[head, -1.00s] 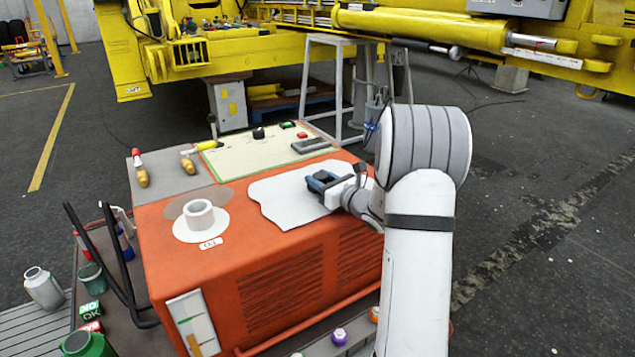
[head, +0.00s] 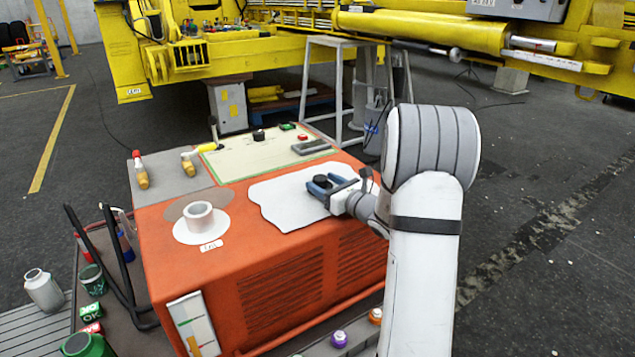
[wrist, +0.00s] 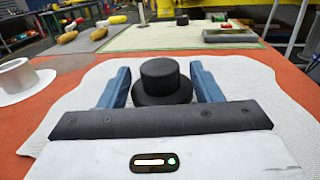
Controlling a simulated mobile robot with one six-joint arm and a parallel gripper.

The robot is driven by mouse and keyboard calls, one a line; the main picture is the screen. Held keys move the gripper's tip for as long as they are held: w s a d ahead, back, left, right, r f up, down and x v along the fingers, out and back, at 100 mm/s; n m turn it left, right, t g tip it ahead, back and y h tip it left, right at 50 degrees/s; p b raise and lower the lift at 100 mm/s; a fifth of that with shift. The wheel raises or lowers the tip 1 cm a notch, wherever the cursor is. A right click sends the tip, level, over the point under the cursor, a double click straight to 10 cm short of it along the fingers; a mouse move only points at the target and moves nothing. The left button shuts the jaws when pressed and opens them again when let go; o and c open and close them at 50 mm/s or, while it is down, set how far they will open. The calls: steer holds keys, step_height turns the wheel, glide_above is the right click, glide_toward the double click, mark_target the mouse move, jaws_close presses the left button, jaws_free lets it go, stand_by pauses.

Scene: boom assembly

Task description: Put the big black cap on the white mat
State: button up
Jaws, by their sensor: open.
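The big black cap (wrist: 160,80), round with a wide brim, stands upright over the white mat (wrist: 250,90), and looks to rest on it; the near edge of its brim is hidden behind my gripper's dark front bar. My gripper (wrist: 160,84) is open, with one blue finger on each side of the cap and a visible gap to each. In the head view my gripper (head: 324,184) is low over the right part of the white mat (head: 283,206), and the cap shows only as a dark patch between the fingers.
The orange cabinet top (head: 246,251) carries a white roll on a round white disc (head: 199,216) left of the mat. A cream panel (head: 240,160) behind holds a small black knob (head: 258,135), red and green buttons and a grey bar. Yellow-handled tools (head: 141,173) lie at the back left.

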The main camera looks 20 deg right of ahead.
steer(key=p+v, duration=0.1)
steer(key=v, duration=0.9)
steer(key=shift+s+r, duration=0.1)
steer(key=a+n+g+y, duration=0.1)
steer(key=a, duration=0.2)
steer(key=s+a+n+g+y, duration=0.1)
steer(key=a+n, duration=0.1)
steer(key=s+a+r+n+g+y, duration=0.1)
steer(key=a+n, duration=0.1)
steer(key=a, duration=0.1)
steer(key=shift+a+g+y, duration=0.35)
steer(key=shift+g+y, duration=0.05)
steer(key=s+a+f+n+g, duration=0.2)
steer(key=s+a+n+g, duration=0.9)
steer(key=s+a+n, duration=0.3)
steer(key=s+d+n+h, duration=0.4)
steer(key=s+n+h, duration=0.5)
steer(key=n, duration=0.4)
steer(key=shift+s+f+g+h, duration=0.3)
steer(key=shift+f+g+h, duration=0.1)
steer(key=shift+h, duration=0.1)
